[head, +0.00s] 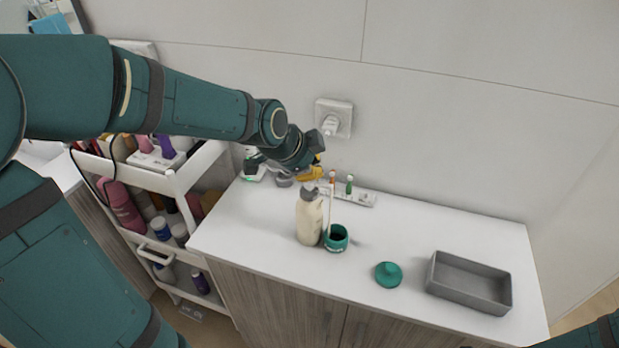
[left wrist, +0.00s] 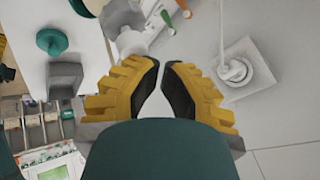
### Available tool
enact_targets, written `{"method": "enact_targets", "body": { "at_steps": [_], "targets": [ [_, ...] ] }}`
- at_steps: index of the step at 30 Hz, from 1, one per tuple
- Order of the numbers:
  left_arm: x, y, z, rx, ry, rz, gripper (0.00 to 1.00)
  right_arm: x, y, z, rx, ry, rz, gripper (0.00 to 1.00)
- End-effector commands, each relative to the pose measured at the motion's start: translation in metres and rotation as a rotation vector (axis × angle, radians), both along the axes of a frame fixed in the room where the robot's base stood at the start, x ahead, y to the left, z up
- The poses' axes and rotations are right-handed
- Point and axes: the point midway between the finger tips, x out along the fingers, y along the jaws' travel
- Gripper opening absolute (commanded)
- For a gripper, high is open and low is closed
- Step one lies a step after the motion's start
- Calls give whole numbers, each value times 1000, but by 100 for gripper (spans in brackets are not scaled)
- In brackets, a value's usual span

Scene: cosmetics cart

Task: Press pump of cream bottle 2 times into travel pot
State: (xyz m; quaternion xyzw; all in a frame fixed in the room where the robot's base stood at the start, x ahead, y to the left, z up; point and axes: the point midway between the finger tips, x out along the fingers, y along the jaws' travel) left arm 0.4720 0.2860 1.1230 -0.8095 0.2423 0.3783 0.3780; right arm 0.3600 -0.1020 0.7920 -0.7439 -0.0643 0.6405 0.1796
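The cream bottle (head: 309,226) is beige and stands upright on the white counter, with a grey pump head (head: 309,193). The open green travel pot (head: 336,240) stands close on its right. A thin pale vertical strand (head: 331,205) reaches down to the pot from beside the pump head; whether it is cream I cannot tell for sure. My left gripper (head: 312,172) is behind and above the bottle, apart from the pump. In the left wrist view its yellow fingers (left wrist: 161,75) have their tips nearly together, with nothing between them. My right gripper is out of view.
A green lid (head: 388,275) and a grey tray (head: 468,284) lie to the right on the counter. A small rack (head: 355,197) with small bottles stands behind. A wall socket (head: 333,118) and a loaded cart (head: 150,177) are near.

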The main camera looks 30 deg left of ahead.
Motion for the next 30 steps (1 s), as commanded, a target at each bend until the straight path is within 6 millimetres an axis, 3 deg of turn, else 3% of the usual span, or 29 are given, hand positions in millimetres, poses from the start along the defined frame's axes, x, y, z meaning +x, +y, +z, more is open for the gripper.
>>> {"method": "enact_targets", "body": {
  "at_steps": [30],
  "targets": [
    [0, 0, -5, -1, 3, -1, 0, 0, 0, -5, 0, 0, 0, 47]
  ]
}}
